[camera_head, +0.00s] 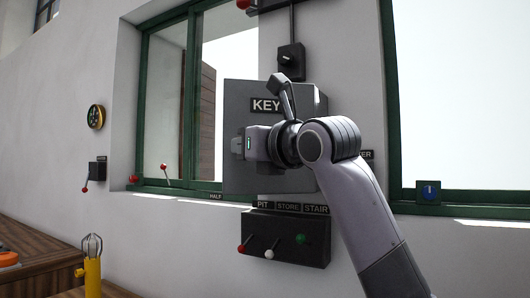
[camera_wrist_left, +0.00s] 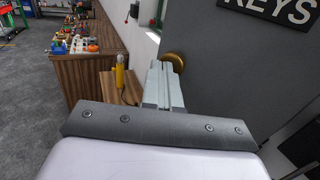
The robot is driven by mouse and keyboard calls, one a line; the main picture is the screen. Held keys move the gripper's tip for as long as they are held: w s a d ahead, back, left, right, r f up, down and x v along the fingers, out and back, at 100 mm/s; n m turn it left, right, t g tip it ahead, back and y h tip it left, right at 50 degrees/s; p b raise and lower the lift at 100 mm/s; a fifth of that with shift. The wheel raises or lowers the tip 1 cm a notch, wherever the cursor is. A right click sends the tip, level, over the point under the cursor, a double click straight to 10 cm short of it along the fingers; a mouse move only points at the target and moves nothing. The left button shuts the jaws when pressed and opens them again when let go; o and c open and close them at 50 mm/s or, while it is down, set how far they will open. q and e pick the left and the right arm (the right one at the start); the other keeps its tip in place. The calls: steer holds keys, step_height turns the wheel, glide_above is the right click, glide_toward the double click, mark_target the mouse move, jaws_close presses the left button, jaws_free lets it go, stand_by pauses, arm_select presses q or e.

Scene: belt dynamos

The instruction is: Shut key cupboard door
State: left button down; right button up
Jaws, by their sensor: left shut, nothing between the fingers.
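The key cupboard's grey door (camera_head: 240,100) carries a black KEYS label (camera_head: 265,105). It appears to stand open, swung out to the left of the cupboard body (camera_head: 318,102), which is mostly hidden behind my arm. The door face also fills the right of the left wrist view (camera_wrist_left: 235,70), with a round brass knob (camera_wrist_left: 176,60) on it. My left gripper (camera_head: 238,146) is in front of the door face, below the label. Its fingers (camera_wrist_left: 165,72) are shut and empty, with their tips close to the knob; I cannot tell whether they touch. My right gripper is not in view.
A small black box (camera_head: 291,62) is above. Green-framed windows flank it. A wooden bench (camera_wrist_left: 95,75) with loose parts stands at left.

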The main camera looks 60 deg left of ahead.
arm_select(q)
steer(key=a+t+b, duration=0.1)
steer(key=a, duration=0.2)
steer(key=a+m+t+b, duration=0.1)
steer(key=a+b, duration=0.1)
steer(key=a, duration=0.2)
steer(key=shift+f, duration=0.2)
steer(key=w+a+m+t+b, duration=0.2)
steer(key=a+m+t+b, duration=0.2)
steer(key=t, duration=0.3)
steer(key=shift+w+a+r+m+b, duration=0.3)
steer(key=shift+a+b, duration=0.15)
steer(key=shift+a, duration=0.35)
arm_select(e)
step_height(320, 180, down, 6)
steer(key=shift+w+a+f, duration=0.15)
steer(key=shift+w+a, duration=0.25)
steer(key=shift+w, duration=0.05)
arm_select(q)
steer(key=shift+d, duration=0.1)
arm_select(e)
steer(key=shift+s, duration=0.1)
